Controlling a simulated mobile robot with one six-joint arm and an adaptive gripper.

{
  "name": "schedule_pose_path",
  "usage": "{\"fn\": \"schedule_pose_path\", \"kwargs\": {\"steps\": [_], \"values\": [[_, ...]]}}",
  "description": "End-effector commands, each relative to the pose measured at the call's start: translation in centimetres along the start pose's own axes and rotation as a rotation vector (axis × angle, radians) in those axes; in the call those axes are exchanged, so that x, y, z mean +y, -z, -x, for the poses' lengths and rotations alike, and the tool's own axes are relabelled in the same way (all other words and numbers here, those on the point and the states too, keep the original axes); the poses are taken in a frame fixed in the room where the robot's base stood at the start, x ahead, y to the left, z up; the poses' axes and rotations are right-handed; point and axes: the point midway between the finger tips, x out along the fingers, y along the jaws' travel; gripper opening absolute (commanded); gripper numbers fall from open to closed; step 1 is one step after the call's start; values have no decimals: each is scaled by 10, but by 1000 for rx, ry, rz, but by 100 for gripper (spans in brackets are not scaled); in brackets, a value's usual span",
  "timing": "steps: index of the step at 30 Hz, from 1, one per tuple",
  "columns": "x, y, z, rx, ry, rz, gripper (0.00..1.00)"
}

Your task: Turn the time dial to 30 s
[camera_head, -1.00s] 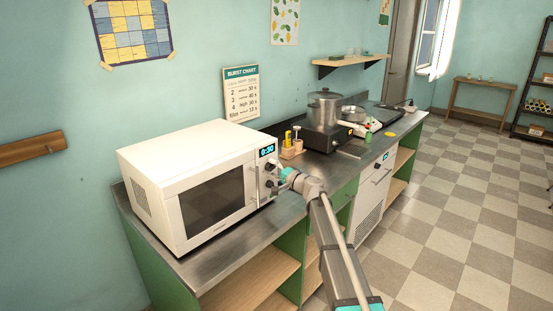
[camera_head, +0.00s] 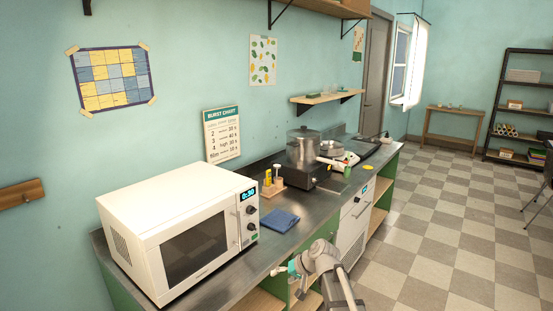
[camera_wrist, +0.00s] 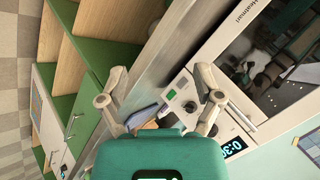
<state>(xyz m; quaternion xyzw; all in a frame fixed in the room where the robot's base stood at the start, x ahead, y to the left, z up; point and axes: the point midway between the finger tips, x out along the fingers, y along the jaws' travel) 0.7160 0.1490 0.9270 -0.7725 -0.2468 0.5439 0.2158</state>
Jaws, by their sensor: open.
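A white microwave (camera_head: 185,225) stands at the left end of the steel counter. Its lit display (camera_head: 248,195) reads 0:30, and the display also shows in the wrist view (camera_wrist: 233,148). Two dark dials sit below it: an upper dial (camera_head: 250,209) and a lower dial (camera_head: 251,226). I cannot read which one is marked for time. My gripper (camera_head: 277,270) is apart from the dials, in front of the counter and lower than the panel. In the wrist view its two fingers (camera_wrist: 161,82) are spread with nothing between them, and they partly cover the control panel.
A burst chart (camera_head: 222,134) hangs on the wall.

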Motion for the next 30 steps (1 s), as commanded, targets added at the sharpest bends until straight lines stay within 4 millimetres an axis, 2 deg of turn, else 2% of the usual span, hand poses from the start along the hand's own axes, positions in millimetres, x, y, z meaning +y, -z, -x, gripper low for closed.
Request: {"fn": "schedule_pose_path", "kwargs": {"steps": [1,9,15,21,30], "values": [[7,-20,13,-30,-54,5,84],[59,-101,71,-199,-374,0,84],[86,-145,112,-291,-571,-26,84],[98,-163,132,-329,-663,-44,84],[100,-164,133,-333,-672,-46,84]]}}
